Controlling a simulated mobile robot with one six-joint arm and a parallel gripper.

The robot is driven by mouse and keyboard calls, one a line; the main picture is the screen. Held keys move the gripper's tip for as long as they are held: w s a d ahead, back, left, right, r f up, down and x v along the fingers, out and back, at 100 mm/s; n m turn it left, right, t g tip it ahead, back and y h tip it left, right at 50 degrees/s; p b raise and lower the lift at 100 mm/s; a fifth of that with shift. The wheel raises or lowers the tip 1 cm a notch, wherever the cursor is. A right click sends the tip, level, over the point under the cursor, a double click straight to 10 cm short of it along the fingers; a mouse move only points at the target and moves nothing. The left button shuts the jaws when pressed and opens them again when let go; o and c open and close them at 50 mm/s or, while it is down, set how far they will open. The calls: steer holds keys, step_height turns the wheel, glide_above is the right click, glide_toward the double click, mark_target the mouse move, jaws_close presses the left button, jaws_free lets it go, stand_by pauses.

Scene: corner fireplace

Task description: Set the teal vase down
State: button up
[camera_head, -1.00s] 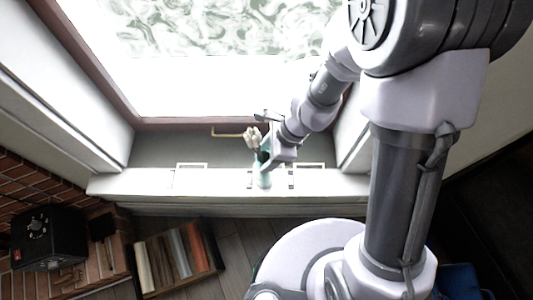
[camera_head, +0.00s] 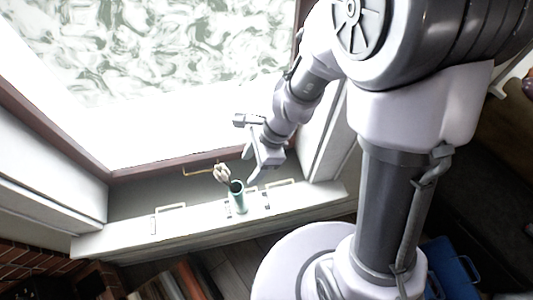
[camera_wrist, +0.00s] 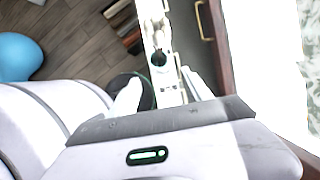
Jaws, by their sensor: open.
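The teal vase (camera_head: 238,201) stands upright on the white window sill (camera_head: 183,219). Its dark round mouth shows from above. In the wrist view the vase (camera_wrist: 160,68) is seen from above, small, beyond the gripper. My gripper (camera_head: 254,165) is open and empty, above and to the right of the vase, apart from it. In the wrist view the gripper body fills the lower part and hides some of the sill.
A small pale figurine (camera_head: 222,174) stands on the sill behind the vase. Brass window handles (camera_head: 200,171) are close by, and the large window rises behind. Below the sill is a box of books (camera_head: 178,281). A blue ball (camera_wrist: 17,57) lies on the floor.

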steer(key=s+d+r+n+t, duration=0.2)
steer(key=d+r+n, duration=0.1)
steer(key=r, duration=0.4)
steer(key=s+d+r+n+t+h, duration=0.1)
steer(key=s+d+r+n+t, duration=0.1)
steer(key=r, duration=0.5)
steer(key=s+d+r+n+t+h, duration=0.1)
steer(key=s+d+r+n+t, duration=0.1)
steer(key=d+r+n, duration=0.4)
step_height(320, 180, up, 2)
steer(key=shift+s+n, duration=0.4)
steer(key=shift+s, duration=0.4)
step_height(320, 180, down, 9)
steer(key=b, duration=0.9)
